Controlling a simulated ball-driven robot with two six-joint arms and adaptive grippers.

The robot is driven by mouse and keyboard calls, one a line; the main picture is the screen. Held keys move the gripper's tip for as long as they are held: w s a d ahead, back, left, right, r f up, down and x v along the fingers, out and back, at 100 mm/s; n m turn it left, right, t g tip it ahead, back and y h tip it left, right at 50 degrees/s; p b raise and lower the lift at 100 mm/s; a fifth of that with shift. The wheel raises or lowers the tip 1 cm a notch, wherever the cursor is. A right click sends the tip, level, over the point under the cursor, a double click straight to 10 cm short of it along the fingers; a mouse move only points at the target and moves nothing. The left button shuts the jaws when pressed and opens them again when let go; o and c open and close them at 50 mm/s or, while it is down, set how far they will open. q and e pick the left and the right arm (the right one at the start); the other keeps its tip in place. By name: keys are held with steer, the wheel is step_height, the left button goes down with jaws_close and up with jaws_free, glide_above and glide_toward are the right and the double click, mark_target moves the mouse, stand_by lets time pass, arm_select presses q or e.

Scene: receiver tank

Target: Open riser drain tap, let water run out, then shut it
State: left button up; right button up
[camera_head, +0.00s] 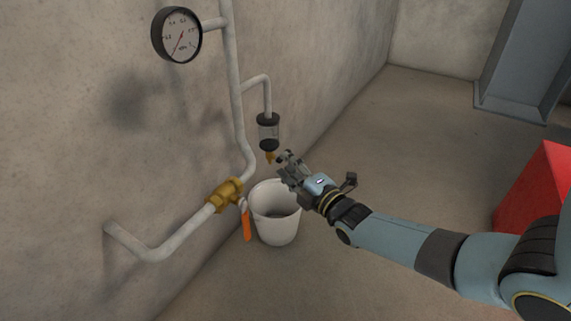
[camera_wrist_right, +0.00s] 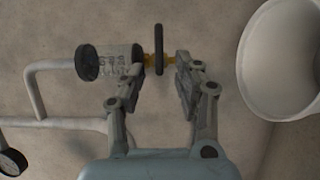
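The riser drain tap (camera_head: 269,157) is a small brass fitting under a clear sight chamber (camera_head: 268,132) with black ends. In the right wrist view the brass tap (camera_wrist_right: 171,60) lies sideways, with a thin black handwheel (camera_wrist_right: 158,45) seen edge-on. My right gripper (camera_head: 284,164) is close beside the tap; in its wrist view the gripper (camera_wrist_right: 160,72) is open, its fingers apart on either side of the wheel. I cannot tell whether they touch it. No running water is visible. A white bucket (camera_head: 276,231) stands on the floor below. My left gripper is out of view.
The white riser pipe (camera_head: 234,90) carries a round gauge (camera_head: 178,35) and a brass valve (camera_head: 225,194) with an orange lever (camera_head: 247,225) hanging down. The wall (camera_head: 70,150) is close behind. A red block (camera_head: 540,190) is at right; the floor between is clear.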

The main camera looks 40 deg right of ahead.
steer(key=s, duration=1)
steer(key=shift+s, duration=0.25)
steer(key=shift+f, duration=0.1)
